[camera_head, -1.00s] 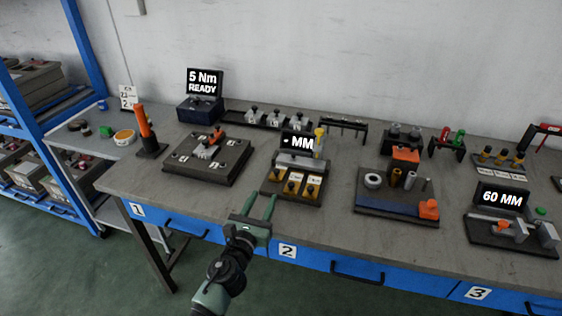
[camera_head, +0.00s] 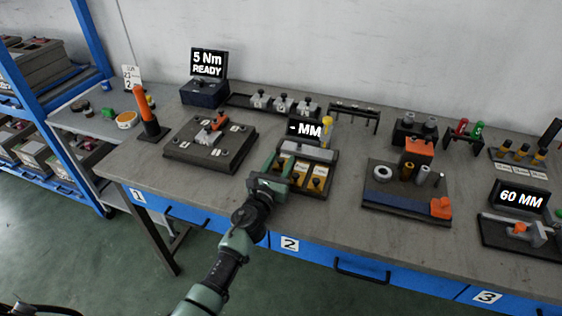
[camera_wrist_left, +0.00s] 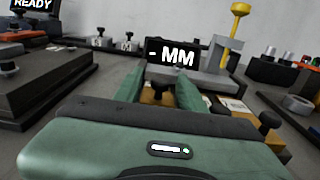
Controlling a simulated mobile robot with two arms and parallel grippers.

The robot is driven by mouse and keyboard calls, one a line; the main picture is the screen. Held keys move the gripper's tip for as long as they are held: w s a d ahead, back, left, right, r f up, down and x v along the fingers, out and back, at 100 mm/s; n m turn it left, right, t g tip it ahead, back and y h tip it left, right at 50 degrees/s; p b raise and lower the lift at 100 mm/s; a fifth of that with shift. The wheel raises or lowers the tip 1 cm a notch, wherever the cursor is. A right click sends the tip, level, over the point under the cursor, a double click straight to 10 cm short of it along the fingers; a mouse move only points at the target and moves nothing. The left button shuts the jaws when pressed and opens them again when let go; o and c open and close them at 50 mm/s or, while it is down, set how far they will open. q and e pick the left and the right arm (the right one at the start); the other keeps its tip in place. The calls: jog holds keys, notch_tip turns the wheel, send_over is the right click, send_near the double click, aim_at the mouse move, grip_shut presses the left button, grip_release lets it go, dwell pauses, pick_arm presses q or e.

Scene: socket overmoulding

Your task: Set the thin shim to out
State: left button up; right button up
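A dark fixture (camera_head: 331,158) with a "- MM" display (camera_head: 305,131) stands on the bench. Yellow shims with black knobs sit side by side at its front, including a middle shim (camera_head: 299,181) and a right shim (camera_head: 316,184). Their labels are too small to read, so I cannot tell which is the thin one. My left gripper (camera_head: 279,163) is at the fixture's left front, over the leftmost shim, which it largely hides. Its fingers stand apart in the left wrist view (camera_wrist_left: 158,88), with yellow showing between them. I see no clear contact. My right gripper is out of view.
A yellow-topped tool (camera_head: 327,122) rises behind the fixture. A dark plate (camera_head: 236,158) with clamps lies to the left, and a block (camera_head: 376,199) with cylinders to the right. A "60 MM" station (camera_head: 521,197) is farther right. Bare bench lies between them.

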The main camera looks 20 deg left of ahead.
pick_arm(q)
jog(key=shift+w, duration=0.25)
jog(key=shift+c, duration=0.3)
grip_shut()
jog(key=shift+s, duration=0.1)
dwell(0.9)
